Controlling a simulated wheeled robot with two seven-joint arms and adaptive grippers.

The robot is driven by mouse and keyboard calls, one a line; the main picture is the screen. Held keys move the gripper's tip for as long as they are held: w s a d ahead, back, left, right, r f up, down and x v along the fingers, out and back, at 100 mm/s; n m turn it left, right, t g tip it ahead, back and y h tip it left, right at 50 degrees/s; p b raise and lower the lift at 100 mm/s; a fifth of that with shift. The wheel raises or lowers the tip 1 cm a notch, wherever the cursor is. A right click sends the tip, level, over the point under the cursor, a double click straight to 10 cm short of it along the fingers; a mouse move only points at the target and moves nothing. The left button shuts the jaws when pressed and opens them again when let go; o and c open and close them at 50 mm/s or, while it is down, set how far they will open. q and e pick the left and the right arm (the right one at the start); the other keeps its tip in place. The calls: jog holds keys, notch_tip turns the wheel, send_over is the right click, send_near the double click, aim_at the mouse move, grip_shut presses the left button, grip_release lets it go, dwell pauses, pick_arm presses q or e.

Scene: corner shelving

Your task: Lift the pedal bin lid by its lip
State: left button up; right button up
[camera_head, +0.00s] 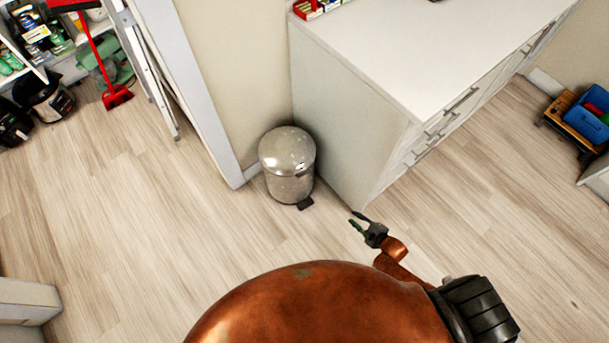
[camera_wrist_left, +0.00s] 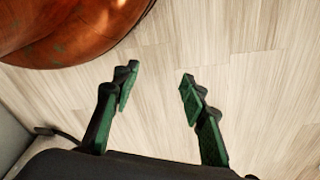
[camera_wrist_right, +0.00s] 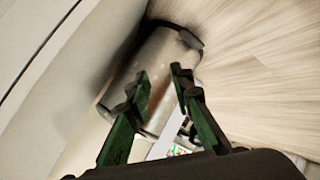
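The pedal bin (camera_head: 287,182) is a small speckled metal cylinder standing upright on the floor, in the corner between the wall and the white cabinet. Its domed lid (camera_head: 285,147) is down, and its dark pedal (camera_head: 305,203) faces the front right. My right gripper (camera_head: 354,219) is open and empty, to the right of and nearer than the bin, apart from it in the head view. In the right wrist view the bin (camera_wrist_right: 158,60) lies beyond the open fingers (camera_wrist_right: 160,76), which hide part of it. My left gripper (camera_wrist_left: 158,82) is open and empty above bare floor, out of the head view.
The white drawer cabinet (camera_head: 350,110) stands close to the bin's right side. A wall edge (camera_head: 215,110) and a folded ladder (camera_head: 150,70) are at its left. A red broom (camera_head: 115,96) stands farther left. The floor (camera_head: 150,220) in front and left is clear.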

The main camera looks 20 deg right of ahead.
pick_arm(q)
jog(key=w+d+r+h+b, duration=0.1)
jog(key=w+d+r+b, duration=0.2)
jog(key=w+r+b, duration=0.55)
jog(key=shift+w+d+f+t+h+b, duration=0.2)
jog(key=shift+d+f+t+b, duration=0.55)
jog(key=shift+b, duration=0.8)
jog(key=shift+w+d+f+t+h+b, duration=0.2)
jog(key=shift+d+f+t+b, duration=0.45)
jog(key=shift+b, duration=0.85)
pick_arm(e)
jog(key=w+a+r+n+t+y, duration=0.1)
jog(key=w+a+r+n+y, duration=0.1)
jog(key=w+a+n, duration=0.2)
jog(key=w+a+r+n+t+y, duration=0.1)
jog(key=w+a+r+n+y, duration=0.2)
jog(key=w, duration=0.8)
jog(key=w+a+r+n+t+y, duration=0.2)
jog(key=w+a+r+n, duration=0.1)
jog(key=w+a, duration=0.4)
jog(key=shift+w+a+r+n+y, duration=0.3)
jog(key=shift+n+y, duration=0.1)
jog(key=shift+n, duration=0.5)
pick_arm(q)
jog(key=shift+f, duration=0.25)
pick_arm(e)
grip_shut()
